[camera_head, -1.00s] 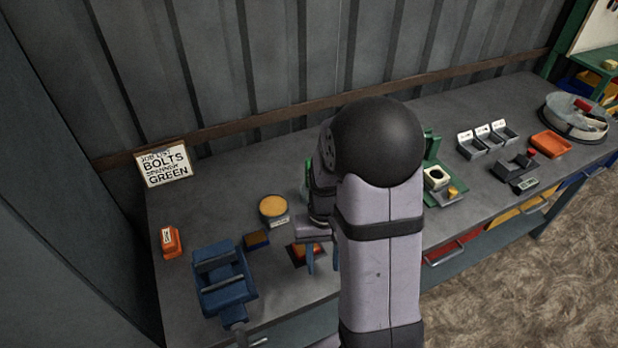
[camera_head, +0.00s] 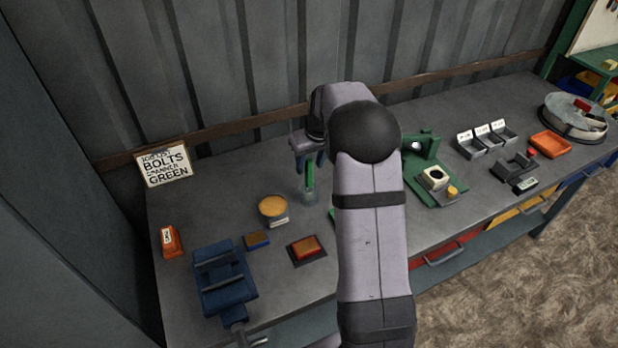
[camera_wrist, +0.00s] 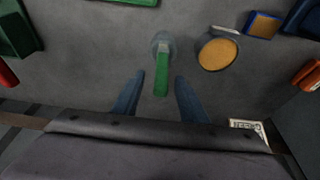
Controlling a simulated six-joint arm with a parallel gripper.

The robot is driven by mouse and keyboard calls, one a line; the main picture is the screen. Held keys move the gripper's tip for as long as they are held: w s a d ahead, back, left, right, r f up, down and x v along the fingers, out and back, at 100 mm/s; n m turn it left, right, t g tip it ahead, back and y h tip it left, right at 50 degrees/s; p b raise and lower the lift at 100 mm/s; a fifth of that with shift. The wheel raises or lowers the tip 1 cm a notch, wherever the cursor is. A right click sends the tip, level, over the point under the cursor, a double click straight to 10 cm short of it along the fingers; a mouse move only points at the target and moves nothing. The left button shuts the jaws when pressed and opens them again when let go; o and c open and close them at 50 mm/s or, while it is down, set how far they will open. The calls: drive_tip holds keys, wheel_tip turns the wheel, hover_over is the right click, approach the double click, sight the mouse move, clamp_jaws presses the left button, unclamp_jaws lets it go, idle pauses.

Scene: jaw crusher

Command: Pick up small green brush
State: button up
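The small green brush (camera_head: 309,176) stands upright in a clear cup (camera_head: 310,197) on the workbench, with its green part sticking up out of the cup. The brush also shows in the wrist view (camera_wrist: 162,76), between and a little beyond my fingertips. My gripper (camera_head: 308,163) is above the brush in the head view, its blue fingers pointing down. In the wrist view my gripper (camera_wrist: 158,80) has its two fingers spread apart with a clear gap and nothing held between them. Whether a finger touches the brush cannot be told.
A round tan-topped container (camera_head: 272,207) stands left of the cup. A blue block (camera_head: 257,240), an orange piece on a dark base (camera_head: 306,249) and a blue vise (camera_head: 222,278) are nearer the front. A green fixture (camera_head: 430,172) stands right of my arm.

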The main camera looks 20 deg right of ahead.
sight(307, 176)
drive_tip(key=shift+s+p+x, duration=0.2)
drive_tip(key=shift+p+x, duration=1.65)
drive_tip(key=shift+x, duration=1.65)
drive_tip(key=shift+a, duration=0.1)
clamp_jaws()
